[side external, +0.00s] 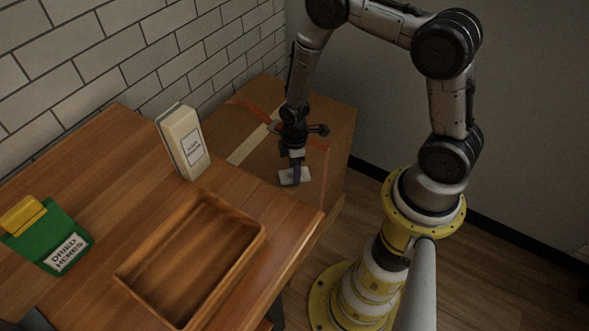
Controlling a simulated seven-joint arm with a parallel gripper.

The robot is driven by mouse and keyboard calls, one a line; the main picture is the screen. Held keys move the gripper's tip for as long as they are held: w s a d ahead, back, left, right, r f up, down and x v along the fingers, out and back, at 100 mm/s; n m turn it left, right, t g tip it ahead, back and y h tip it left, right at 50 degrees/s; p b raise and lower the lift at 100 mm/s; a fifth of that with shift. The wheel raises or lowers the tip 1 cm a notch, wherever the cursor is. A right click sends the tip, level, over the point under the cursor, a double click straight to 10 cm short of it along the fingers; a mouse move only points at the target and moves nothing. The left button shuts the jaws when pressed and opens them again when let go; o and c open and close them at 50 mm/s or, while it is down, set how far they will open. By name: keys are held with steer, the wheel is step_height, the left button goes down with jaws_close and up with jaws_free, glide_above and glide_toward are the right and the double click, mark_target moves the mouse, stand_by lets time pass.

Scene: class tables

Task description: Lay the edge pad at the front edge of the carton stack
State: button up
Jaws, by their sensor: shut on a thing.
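The carton stack (332,123) stands against the tiled wall, behind the wooden table. It is brown, with a pale tape strip and orange-red bands over its top. A small whitish pad (287,178), which looks like the edge pad, is at the fingertips of my gripper (296,172). My gripper points down and is shut on the pad, over the carton top near the edge facing the camera. The fingers hide part of the pad. I cannot tell whether the pad touches the carton.
The wooden table (112,150) fills the left and front. On it are an open wooden tray (258,240), an upright cream carton (184,142) close to the stack, and a green "dried herbs" packet (46,236) with a yellow top. The tiled wall (150,50) stands behind.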

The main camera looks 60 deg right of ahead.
steer(key=shift+f, duration=0.1)
steer(key=o, duration=1.3)
steer(key=shift+o, duration=0.2)
steer(key=s+a+r+m+t, duration=0.1)
steer(key=s+r+m, duration=0.1)
steer(key=r, duration=1.3)
steer(key=s+a+r+m+t, duration=0.1)
steer(key=s+r+m+t, duration=0.1)
steer(key=r, duration=1.3)
steer(key=s+a+r+m+t, duration=0.2)
steer(key=s+r+m, duration=0.3)
steer(key=s+r, duration=0.4)
steer(key=s, duration=0.4)
steer(key=shift+s+r+t, duration=0.3)
steer(key=shift+s, duration=0.05)
